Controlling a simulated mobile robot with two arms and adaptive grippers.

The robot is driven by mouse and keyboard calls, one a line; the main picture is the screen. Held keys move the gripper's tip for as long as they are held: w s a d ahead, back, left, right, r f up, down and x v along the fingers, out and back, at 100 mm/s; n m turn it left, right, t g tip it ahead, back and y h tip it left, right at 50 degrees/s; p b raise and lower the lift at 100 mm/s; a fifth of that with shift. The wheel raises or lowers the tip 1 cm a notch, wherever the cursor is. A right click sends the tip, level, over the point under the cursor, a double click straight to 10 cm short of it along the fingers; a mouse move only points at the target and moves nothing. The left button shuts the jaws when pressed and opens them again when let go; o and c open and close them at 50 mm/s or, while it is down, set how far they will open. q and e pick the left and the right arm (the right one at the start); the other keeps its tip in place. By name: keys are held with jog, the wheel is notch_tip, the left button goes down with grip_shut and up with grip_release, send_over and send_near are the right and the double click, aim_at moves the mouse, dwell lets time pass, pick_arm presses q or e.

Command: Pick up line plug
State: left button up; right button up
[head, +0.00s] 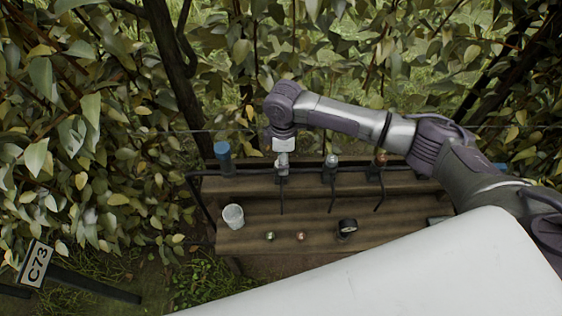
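A wooden two-level bench (255,215) stands in front of the hedge. Two small round pieces lie on its lower board, one greenish (270,236) and one brass-coloured (301,237). Either may be the line plug; they are too small to tell. My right arm reaches in from the right, and its gripper (282,166) points down over the upper board at a black pipe and a valve-like fitting. Its fingers are too small to tell whether they hold anything. It is apart from the small pieces, behind them. My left gripper is out of view.
A white cup (233,216) and a black gauge (347,227) stand on the lower board. A blue cylinder (223,157) is at the back left. Metal (331,161) and copper-coloured (381,160) fittings line the pipe. A C73 sign (37,263) stands lower left.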

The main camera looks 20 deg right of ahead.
jog(key=c, duration=0.9)
jog(key=shift+r, duration=0.1)
